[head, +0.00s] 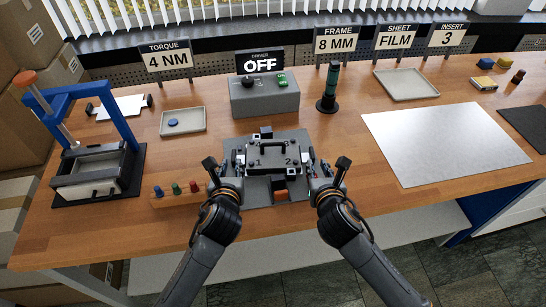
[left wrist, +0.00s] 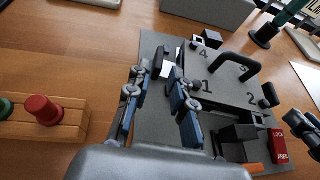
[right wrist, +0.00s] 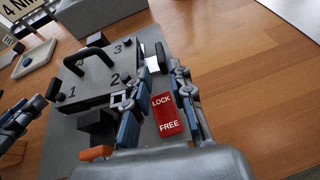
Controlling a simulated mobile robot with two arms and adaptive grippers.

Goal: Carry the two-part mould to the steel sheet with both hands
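The mould (head: 262,152) is a dark grey block with numbered corners and a black arched handle on top. It sits on a grey base plate (head: 262,200) at the table's middle. The steel sheet (head: 450,142) lies flat and bare to the right. My left gripper (head: 224,172) is open at the mould's left side; its fingers (left wrist: 156,72) straddle a small black and white side piece. My right gripper (head: 325,172) is open at the right side; its fingers (right wrist: 162,66) are around a similar piece (right wrist: 156,52). Whether either finger touches is unclear.
A red LOCK/FREE label (right wrist: 167,114) is on the base plate's right. A peg rack (head: 178,197) and blue-framed press (head: 95,150) stand left. A grey driver box (head: 264,97) and a dark green-topped tool (head: 329,90) stand behind. Wood between mould and sheet is clear.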

